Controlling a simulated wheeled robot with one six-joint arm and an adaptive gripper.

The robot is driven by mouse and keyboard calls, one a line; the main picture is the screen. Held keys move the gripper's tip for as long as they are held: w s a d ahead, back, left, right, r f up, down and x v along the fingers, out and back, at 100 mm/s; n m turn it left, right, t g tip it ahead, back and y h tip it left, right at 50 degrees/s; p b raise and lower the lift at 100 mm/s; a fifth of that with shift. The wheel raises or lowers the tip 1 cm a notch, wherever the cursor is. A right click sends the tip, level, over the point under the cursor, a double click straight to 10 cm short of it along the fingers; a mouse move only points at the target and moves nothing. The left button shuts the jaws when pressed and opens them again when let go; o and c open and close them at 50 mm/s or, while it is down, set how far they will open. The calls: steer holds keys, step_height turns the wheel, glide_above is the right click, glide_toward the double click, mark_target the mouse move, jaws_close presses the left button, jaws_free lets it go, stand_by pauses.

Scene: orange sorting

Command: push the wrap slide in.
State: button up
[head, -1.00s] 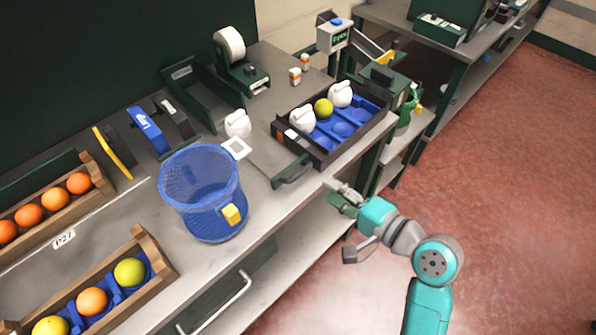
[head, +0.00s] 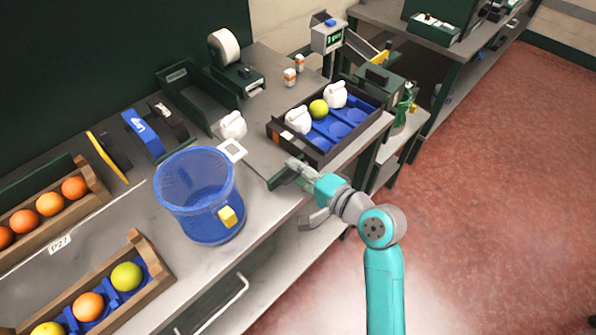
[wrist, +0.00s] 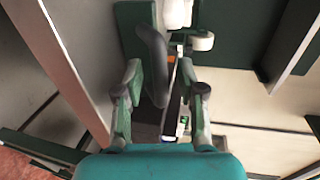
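The wrap slide is a flat grey plate (head: 262,157) beside the black tray in the head view, with a dark green handle (head: 280,179) at its front edge. My gripper (head: 295,168) is at that handle and partly hides it. In the wrist view the dark curved handle (wrist: 153,62) stands between the two fingertips of my gripper (wrist: 166,82), nearer the left one. The fingers are apart. I cannot tell whether either touches the handle.
A black tray (head: 350,141) with blue cups holds two white wrapped pieces and a yellow-green fruit, right behind my gripper. A blue mesh basket (head: 197,190) stands to the left. Wooden racks (head: 133,310) of fruit are further left. The red floor at right is clear.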

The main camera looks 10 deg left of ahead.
mark_target(236, 123)
jaws_close()
steer(key=shift+w+a, duration=0.1)
steer(key=r+x, duration=0.1)
steer(key=x, duration=0.6)
steer(key=r+x, duration=0.2)
steer(key=x, duration=0.6)
steer(key=a+r+x, duration=0.1)
steer(key=r+x, duration=0.1)
steer(key=x, duration=0.6)
steer(key=shift+w+d, duration=0.1)
steer(key=shift+w, duration=0.15)
steer(key=shift+c, duration=0.3)
jaws_free()
steer(key=shift+w, duration=0.1)
steer(key=shift+o, duration=0.3)
steer(key=v, duration=1.2)
